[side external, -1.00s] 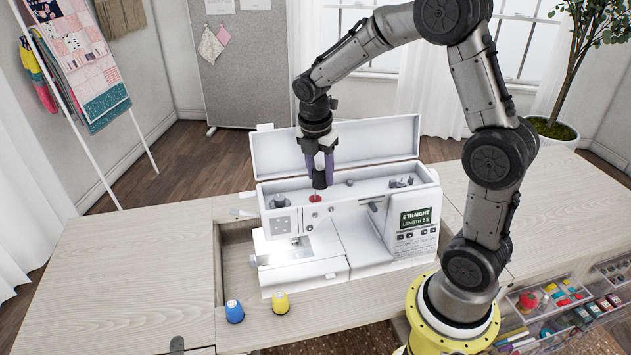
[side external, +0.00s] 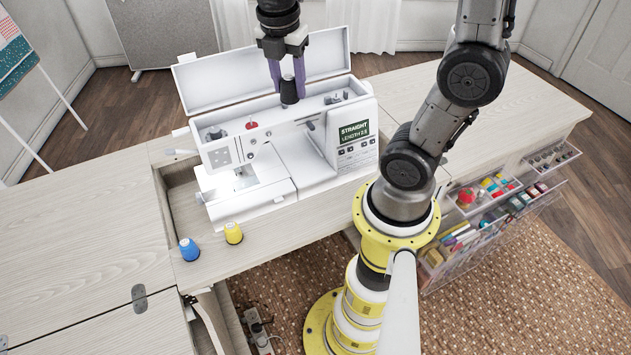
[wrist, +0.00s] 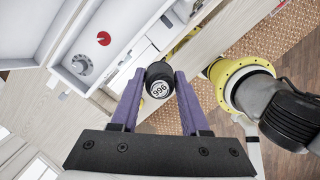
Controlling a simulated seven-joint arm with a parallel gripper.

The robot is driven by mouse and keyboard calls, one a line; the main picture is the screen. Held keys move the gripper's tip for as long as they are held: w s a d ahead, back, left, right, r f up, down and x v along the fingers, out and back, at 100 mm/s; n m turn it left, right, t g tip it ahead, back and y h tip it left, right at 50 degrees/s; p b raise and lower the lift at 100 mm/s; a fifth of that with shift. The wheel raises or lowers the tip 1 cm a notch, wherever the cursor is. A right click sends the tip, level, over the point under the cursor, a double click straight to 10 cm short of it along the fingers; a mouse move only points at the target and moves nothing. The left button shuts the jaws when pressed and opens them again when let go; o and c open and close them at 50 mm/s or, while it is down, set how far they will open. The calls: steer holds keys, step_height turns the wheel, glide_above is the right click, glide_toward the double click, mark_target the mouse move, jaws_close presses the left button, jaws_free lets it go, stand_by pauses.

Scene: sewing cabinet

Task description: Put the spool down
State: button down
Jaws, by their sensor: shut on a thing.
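My gripper (side external: 287,76), with purple fingers, is shut on a black spool (side external: 289,93). The spool hangs upright between the fingertips, apart from the surfaces around it, and looks to be over the top of the white sewing machine (side external: 223,155). In the wrist view the spool (wrist: 160,79) shows a round white label with digits, between the two fingers (wrist: 159,92). A red disc (side external: 251,125) is on the machine's top, left of the spool; it also shows in the wrist view (wrist: 104,38). A blue spool (side external: 189,249) and a yellow spool (side external: 233,233) stand on the table (side external: 95,235) in front of the machine.
The machine's white lid (side external: 262,75) stands open behind its top, close to my gripper. A grey dial (side external: 215,133) and small metal parts (side external: 337,97) sit on the top. Clear drawers of sewing supplies (side external: 490,205) are at the right. The left tabletop is clear.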

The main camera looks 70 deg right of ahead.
step_height(320, 180, down, 4)
steer(key=w+a+m, duration=0.1)
steer(key=w+m, duration=0.1)
steer(key=n, duration=0.3)
glide_above(285, 224)
step_height(285, 224, down, 14)
steer(key=shift+a+f, duration=0.2)
steer(key=shift+f, duration=1.75)
steer(key=shift+a+f, duration=0.15)
steer(key=shift+f, duration=1.8)
steer(key=shift+c, duration=2)
jaws_free()
steer(key=shift+f, duration=0.1)
